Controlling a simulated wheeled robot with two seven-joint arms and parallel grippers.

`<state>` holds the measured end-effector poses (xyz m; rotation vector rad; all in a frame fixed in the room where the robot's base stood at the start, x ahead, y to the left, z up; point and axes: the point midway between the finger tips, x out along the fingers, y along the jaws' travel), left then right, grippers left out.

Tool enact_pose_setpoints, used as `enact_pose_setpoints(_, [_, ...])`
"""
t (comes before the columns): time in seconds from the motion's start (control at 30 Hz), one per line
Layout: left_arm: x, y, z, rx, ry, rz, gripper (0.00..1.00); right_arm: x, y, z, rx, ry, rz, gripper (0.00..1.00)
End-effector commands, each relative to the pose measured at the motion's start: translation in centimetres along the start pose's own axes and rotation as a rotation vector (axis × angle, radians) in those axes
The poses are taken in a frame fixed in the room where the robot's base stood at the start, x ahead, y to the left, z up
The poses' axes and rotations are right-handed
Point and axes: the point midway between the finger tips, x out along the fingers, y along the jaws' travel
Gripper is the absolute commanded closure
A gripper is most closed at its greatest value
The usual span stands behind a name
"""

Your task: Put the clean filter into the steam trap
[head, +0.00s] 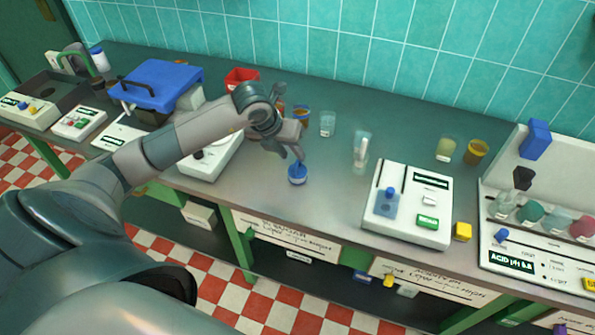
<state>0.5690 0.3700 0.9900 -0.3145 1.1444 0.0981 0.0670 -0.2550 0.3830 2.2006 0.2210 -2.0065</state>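My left gripper (293,158) reaches in over the middle of the bench. Its fingertips are right at a small round blue thing (298,176) with a pale band, near the bench's front. I cannot tell whether the fingers grip it or only hover above it. The view does not make clear whether this is the clean filter. I cannot pick out the steam trap for certain. My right gripper is not in view.
On the grey bench (290,213), a white device (408,207) stands right of the blue thing, with a yellow block (462,231) beside it. Glass beakers (327,124) and a red container (241,79) are behind. A blue-lidded box (163,85) is at left. A white station (540,225) is far right.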

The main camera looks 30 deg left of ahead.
Motion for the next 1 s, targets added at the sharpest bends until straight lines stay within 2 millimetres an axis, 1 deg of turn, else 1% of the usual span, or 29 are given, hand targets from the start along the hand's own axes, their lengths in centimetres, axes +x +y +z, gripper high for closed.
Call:
enact_pose_setpoints(0.03, [0.1,-0.1,0.1,-0.001,0.002,0.001,0.68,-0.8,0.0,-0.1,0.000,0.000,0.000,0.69])
enact_pose_setpoints(0.2, [1.9,-0.1,0.0,-0.002,0.004,0.001,0.68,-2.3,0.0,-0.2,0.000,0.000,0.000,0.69])
enact_pose_setpoints(0.3, [3.2,-0.1,0.1,-0.002,0.002,0.001,0.68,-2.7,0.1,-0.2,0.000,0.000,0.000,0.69])
enact_pose_setpoints(0.4, [4.0,-0.1,0.0,-0.001,0.002,0.001,0.68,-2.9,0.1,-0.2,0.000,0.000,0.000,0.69])
enact_pose_setpoints(0.53, [4.4,0.0,0.0,0.001,0.000,0.001,0.68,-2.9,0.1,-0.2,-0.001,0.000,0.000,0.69])
enact_pose_setpoints(0.9, [4.4,0.0,0.0,0.000,0.000,0.001,0.68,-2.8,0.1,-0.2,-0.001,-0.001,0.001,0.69])
enact_pose_setpoints(0.93, [4.4,0.0,0.0,0.000,0.000,0.001,0.71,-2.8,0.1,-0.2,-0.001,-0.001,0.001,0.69])
enact_pose_setpoints(0.97, [4.4,0.0,0.0,0.000,0.000,0.001,0.78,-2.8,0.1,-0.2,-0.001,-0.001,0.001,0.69])
enact_pose_setpoints(1.0, [4.4,0.0,0.0,0.000,0.000,0.001,0.88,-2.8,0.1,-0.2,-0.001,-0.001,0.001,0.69])
